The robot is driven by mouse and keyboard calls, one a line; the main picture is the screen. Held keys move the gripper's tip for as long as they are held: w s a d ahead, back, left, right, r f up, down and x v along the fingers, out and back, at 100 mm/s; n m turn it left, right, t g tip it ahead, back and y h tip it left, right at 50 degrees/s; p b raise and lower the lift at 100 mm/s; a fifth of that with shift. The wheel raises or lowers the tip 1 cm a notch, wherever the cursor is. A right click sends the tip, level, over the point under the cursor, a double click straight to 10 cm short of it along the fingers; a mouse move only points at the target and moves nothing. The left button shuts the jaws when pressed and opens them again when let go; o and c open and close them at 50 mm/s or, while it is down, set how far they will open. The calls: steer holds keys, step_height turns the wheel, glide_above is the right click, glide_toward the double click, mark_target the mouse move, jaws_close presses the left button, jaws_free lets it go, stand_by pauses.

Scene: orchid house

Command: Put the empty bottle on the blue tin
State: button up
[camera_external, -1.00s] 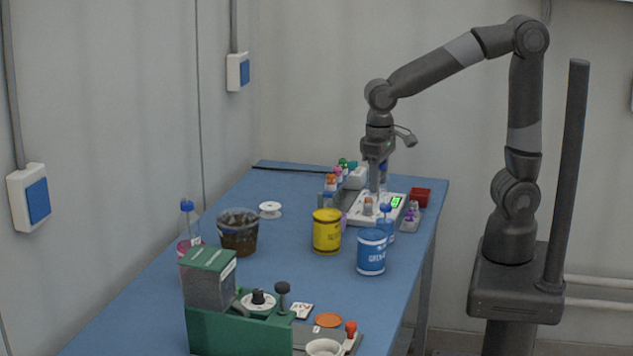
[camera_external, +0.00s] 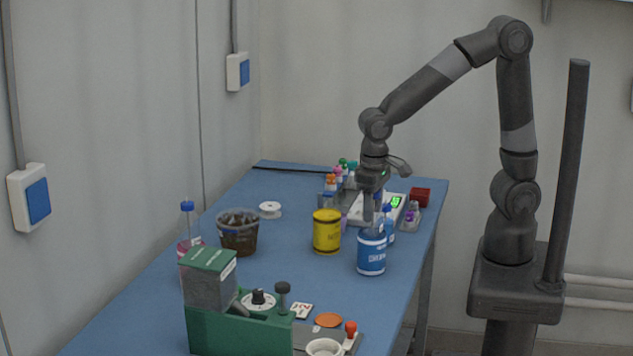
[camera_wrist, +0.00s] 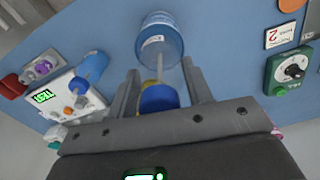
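The blue tin (camera_external: 371,255) stands upright near the table's right edge. It also shows beyond my fingertips in the wrist view (camera_wrist: 160,42). My gripper (camera_external: 374,210) is just above the tin in the external view. Between its fingers (camera_wrist: 162,88) sits a round blue cap, which I take to be the cap of the empty bottle (camera_wrist: 158,98). The fingers appear shut on it. The bottle's clear body is hard to make out, and I cannot tell whether it touches the tin.
A bottle of blue liquid (camera_external: 389,228) stands close behind the blue tin, and a yellow tin (camera_external: 327,232) to its left. The scale (camera_wrist: 75,98) and tube racks are behind. A brown tub (camera_external: 238,234), pink bottle (camera_external: 188,225) and green device (camera_external: 232,330) stand farther left and front.

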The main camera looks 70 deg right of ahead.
steer(key=o, duration=0.4)
steer(key=shift+o, duration=0.2)
step_height(320, 180, up, 12)
steer(key=shift+r, duration=0.15)
steer(key=s+d+n+t, duration=0.1)
steer(key=s+d+t, duration=0.1)
steer(key=s+d, duration=0.3)
steer(key=s+d+t, duration=0.3)
steer(key=s+d, duration=0.3)
steer(key=d, duration=0.7)
steer(key=shift+n+t, duration=0.3)
steer(key=shift+n, duration=0.1)
